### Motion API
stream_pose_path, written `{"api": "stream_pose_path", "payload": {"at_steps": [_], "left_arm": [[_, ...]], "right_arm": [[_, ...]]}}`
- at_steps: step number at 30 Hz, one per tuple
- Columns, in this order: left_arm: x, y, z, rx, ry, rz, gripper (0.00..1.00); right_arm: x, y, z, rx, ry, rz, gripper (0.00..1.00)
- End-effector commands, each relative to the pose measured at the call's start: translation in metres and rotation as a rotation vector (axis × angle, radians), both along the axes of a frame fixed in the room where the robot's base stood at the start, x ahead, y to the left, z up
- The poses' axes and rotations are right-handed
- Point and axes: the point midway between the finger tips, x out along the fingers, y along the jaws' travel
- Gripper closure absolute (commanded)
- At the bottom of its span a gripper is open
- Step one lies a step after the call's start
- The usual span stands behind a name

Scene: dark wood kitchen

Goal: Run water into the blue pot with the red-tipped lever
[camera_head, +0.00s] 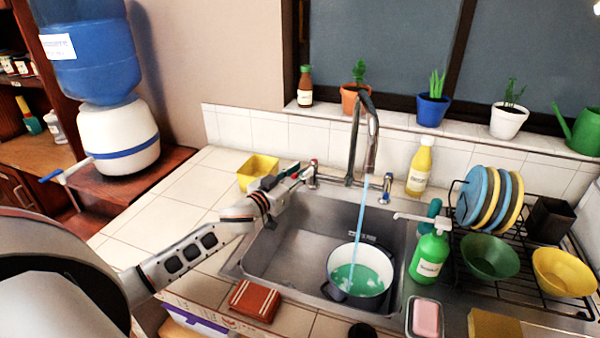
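The blue pot (339,292) stands upright in the right part of the sink basin (285,245); its inside is white and holds greenish water. A blue stream of water (359,220) falls from the tall metal faucet (372,135) into the pot. The red-tipped lever (312,172) is left of the faucet. My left gripper (298,174) is beside this lever, its fingertips close to or touching it; I cannot tell which, nor how far the fingers are open. A blue-tipped lever (386,188) is right of the faucet. My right gripper is not in view.
A yellow container (258,170) stands behind my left gripper. A green soap bottle (429,257) and a dish rack (520,270) with plates and bowls are right of the sink. A folded red cloth (254,301) lies at the front. The tiled counter left of the sink is mostly clear.

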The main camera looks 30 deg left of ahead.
Motion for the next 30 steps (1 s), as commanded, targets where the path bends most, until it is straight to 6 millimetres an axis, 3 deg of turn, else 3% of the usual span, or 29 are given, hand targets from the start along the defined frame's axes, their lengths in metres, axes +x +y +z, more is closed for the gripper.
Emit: {"api": "stream_pose_path", "payload": {"at_steps": [5,15,21,30], "left_arm": [[0.000,0.000,0.009,0.002,-0.004,0.000,0.74],[0.000,0.000,0.069,0.003,-0.004,-0.001,0.74],[0.000,0.000,0.094,0.002,-0.002,0.000,0.74],[0.000,0.000,0.100,0.000,0.001,0.000,0.74]], "right_arm": [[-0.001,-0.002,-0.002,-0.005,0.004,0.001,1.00],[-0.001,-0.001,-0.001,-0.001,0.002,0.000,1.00],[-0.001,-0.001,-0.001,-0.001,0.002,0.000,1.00],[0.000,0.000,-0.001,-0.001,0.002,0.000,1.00]]}}
